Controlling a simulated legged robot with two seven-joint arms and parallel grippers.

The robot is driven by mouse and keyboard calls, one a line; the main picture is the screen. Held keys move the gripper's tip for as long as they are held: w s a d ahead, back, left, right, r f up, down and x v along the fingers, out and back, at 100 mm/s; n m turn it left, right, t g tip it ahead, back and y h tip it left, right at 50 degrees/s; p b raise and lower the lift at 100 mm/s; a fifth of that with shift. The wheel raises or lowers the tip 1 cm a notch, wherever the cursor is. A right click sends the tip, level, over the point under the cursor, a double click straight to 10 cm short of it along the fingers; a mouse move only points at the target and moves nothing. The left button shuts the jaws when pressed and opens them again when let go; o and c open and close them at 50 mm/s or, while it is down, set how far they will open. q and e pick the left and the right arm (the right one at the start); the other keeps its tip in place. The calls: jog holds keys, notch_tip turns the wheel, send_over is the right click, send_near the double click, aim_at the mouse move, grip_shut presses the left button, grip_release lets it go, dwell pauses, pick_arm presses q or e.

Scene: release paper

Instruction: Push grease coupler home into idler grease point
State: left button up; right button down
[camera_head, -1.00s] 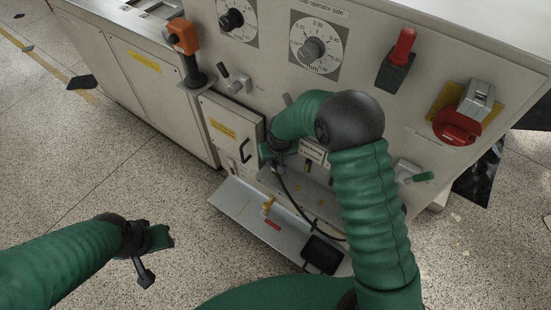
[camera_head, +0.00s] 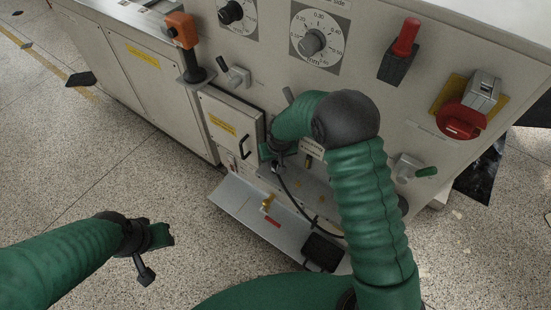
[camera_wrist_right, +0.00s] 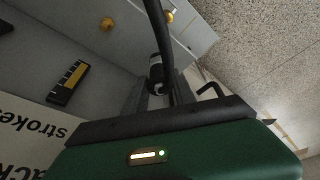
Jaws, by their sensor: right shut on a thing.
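My right gripper (camera_wrist_right: 158,97) is shut on a dark cylindrical grease coupler (camera_wrist_right: 156,68) with a light band, and a black hose runs up from it in the right wrist view. In the head view my right gripper (camera_head: 272,157) is beside the machine front, partly hidden by my own arm, and the hose (camera_head: 290,195) hangs to the tray. Brass fittings show in the right wrist view, one round (camera_wrist_right: 107,23) on the panel. Which is the idler grease point I cannot tell. My left gripper (camera_head: 160,238) hangs empty over the floor, away from the machine.
A grey tray (camera_head: 237,205) juts out below the panel, with a black pad (camera_head: 323,251) at its end. A small door (camera_head: 228,130) with a handle is left of my right gripper. Knobs and a red switch (camera_head: 460,120) project above.

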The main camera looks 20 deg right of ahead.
jog(key=shift+f, duration=0.35)
jog(key=c, duration=0.9)
grip_release()
jog(key=shift+c, duration=0.2)
jog(key=p+v, duration=0.2)
jog(key=v, duration=0.5)
jog(key=shift+r, duration=0.15)
